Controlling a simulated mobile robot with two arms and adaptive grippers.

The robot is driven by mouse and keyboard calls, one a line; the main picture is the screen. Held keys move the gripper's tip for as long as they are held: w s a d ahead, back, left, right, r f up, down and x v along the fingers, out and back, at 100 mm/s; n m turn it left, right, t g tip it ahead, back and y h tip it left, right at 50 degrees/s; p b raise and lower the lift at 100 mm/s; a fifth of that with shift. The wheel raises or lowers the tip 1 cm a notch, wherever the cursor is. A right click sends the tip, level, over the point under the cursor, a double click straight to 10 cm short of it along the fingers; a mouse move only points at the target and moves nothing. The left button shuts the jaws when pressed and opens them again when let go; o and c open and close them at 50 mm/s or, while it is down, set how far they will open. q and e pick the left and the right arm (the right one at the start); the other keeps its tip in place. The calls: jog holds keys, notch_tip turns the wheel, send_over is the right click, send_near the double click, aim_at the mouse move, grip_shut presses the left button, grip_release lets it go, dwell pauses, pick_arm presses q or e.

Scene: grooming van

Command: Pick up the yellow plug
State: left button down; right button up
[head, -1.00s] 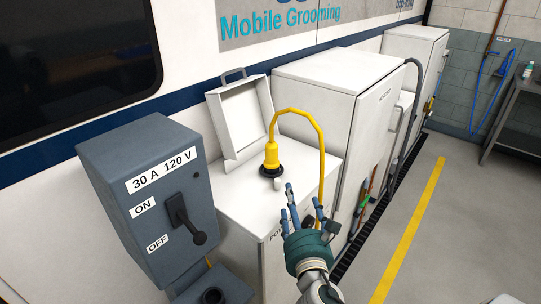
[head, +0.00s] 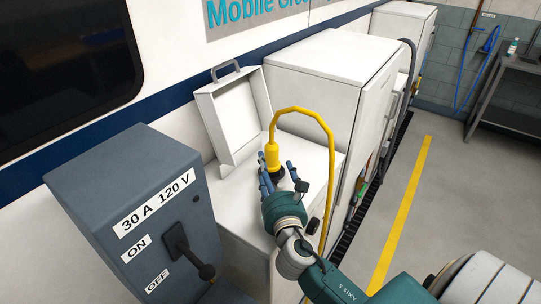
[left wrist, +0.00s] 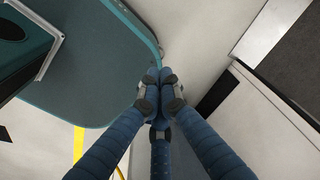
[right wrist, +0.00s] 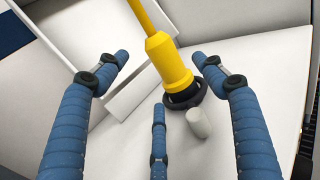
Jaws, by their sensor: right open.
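The yellow plug (head: 272,155) stands upright in a black round socket (right wrist: 190,98) on top of a white box (head: 235,195), its yellow cable arching up and over to the right. My right gripper (head: 277,176) is open at the near side of the plug. In the right wrist view the plug (right wrist: 168,62) is ahead between the spread blue fingers, with no clear contact. A small pale grey cap (right wrist: 199,122) is beside the socket. My left gripper (left wrist: 158,78) has its fingertips together and nothing visible between them; it is out of the head view.
The white box's raised lid (head: 233,110) stands behind the plug. A grey switch box (head: 130,210) marked 30 A 120 V, with a lever, is at the left front. A tall white cabinet (head: 330,80) is at the right. The floor beyond the yellow line (head: 400,215) is clear.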

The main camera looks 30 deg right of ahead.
aim_at(270, 159)
jog(key=x, duration=0.2)
jog(key=shift+w+d+r+p, duration=0.1)
jog(key=shift+w+p, duration=0.15)
jog(key=shift+p, duration=0.15)
jog(key=p+x, duration=0.1)
jog(key=x, duration=0.3)
jog(key=shift+d, duration=0.15)
jog(key=shift+c, duration=0.5)
jog(key=c, duration=1.3)
pick_arm(q)
jog(key=shift+s+r, duration=0.75)
jog(key=shift+r, duration=0.15)
pick_arm(e)
jog(key=shift+o, duration=0.2)
